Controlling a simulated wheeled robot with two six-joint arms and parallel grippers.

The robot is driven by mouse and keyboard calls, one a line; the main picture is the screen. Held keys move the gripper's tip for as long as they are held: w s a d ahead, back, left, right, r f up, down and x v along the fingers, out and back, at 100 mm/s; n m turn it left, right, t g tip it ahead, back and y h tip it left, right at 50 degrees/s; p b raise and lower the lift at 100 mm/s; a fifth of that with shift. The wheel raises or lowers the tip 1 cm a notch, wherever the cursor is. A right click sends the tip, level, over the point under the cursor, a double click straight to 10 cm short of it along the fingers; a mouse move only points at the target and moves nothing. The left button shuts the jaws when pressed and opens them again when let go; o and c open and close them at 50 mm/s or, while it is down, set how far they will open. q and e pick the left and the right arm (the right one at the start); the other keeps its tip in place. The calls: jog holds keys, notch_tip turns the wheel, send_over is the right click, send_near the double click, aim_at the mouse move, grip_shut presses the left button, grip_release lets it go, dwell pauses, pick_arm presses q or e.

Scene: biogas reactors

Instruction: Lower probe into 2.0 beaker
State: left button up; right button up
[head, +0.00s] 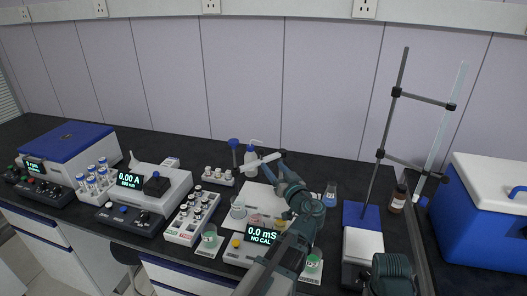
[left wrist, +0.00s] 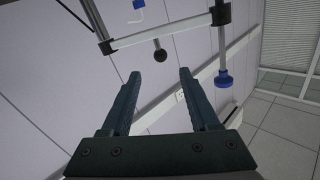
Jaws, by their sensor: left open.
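The conductivity meter (head: 261,237) reads 0.0 mS, NO CAL. A beaker with green content (head: 209,236) stands left of it and another (head: 313,264) right of it; I cannot read which is 2.0. A clear beaker (head: 238,210) stands behind the meter. A white bar (head: 262,161) of what looks like the probe holder, with a blue knob (head: 233,143), rises behind. My left gripper (head: 281,160) is open and empty at its right end. The left wrist view shows the bar (left wrist: 160,33) and a black ball (left wrist: 160,55) beyond the fingertips. The probe itself is not clear.
A stand with rods (head: 398,92), a balance (head: 362,243), a brown bottle (head: 398,198) and a blue cooler (head: 490,220) are on the right. A vial rack (head: 194,215) and a photometer (head: 150,190) are on the left. Free bench is scarce near the meter.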

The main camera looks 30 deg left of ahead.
aim_at(261, 156)
pick_arm(q)
jog(key=x, duration=1.3)
jog(key=shift+w+a, duration=0.2)
jog(key=shift+a, duration=0.15)
grip_shut()
dwell(0.9)
